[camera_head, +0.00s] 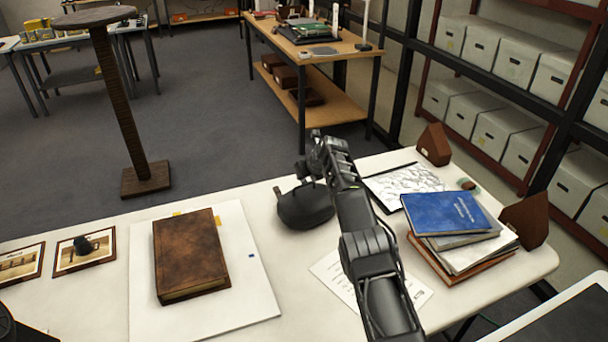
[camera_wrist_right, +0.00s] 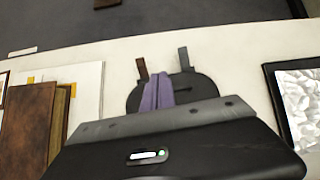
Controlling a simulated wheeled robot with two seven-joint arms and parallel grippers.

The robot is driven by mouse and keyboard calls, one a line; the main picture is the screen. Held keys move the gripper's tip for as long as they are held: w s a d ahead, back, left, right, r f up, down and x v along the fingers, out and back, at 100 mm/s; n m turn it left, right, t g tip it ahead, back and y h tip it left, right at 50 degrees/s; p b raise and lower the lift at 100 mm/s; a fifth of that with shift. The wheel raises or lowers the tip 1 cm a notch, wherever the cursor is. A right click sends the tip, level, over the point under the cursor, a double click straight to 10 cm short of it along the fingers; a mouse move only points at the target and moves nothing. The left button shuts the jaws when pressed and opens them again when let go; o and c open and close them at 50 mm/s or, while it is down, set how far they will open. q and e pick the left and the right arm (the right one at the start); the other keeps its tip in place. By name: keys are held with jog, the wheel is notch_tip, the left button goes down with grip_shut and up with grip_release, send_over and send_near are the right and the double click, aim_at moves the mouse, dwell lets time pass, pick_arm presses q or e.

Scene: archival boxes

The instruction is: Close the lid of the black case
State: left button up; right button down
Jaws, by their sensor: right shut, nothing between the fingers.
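The black case (camera_head: 303,208) is a dark, rounded object on the white table, near its far edge and right of the large brown book. It also shows in the right wrist view (camera_wrist_right: 205,86), with a brown tab and a grey tab at its far side. Whether its lid stands open or lies down is hard to tell. My right gripper (camera_head: 317,158) is over the case's far right side in the head view. Its purplish fingers (camera_wrist_right: 157,92) are together and empty, in front of the case in the wrist view. Contact cannot be made out. My left gripper is not in view.
The brown book (camera_head: 190,254) lies on a white board to the left. A blue book (camera_head: 446,213) tops a stack at the right, near brown wedge-shaped blocks (camera_head: 434,145). A drawing (camera_head: 402,186) and a printed sheet (camera_head: 329,272) lie close to my right arm.

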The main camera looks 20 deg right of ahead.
jog(key=shift+d+r, duration=0.1)
jog(key=shift+r, duration=0.15)
jog(key=shift+r, duration=0.15)
jog(key=shift+s+d+r+p, duration=0.1)
jog(key=shift+s+r+p, duration=0.25)
jog(key=shift+r+p, duration=0.1)
jog(key=shift+s+r, duration=0.3)
jog(key=shift+s, duration=0.25)
jog(key=shift+b+v, duration=0.55)
jog(key=shift+v, duration=1.9)
jog(key=shift+f, duration=0.1)
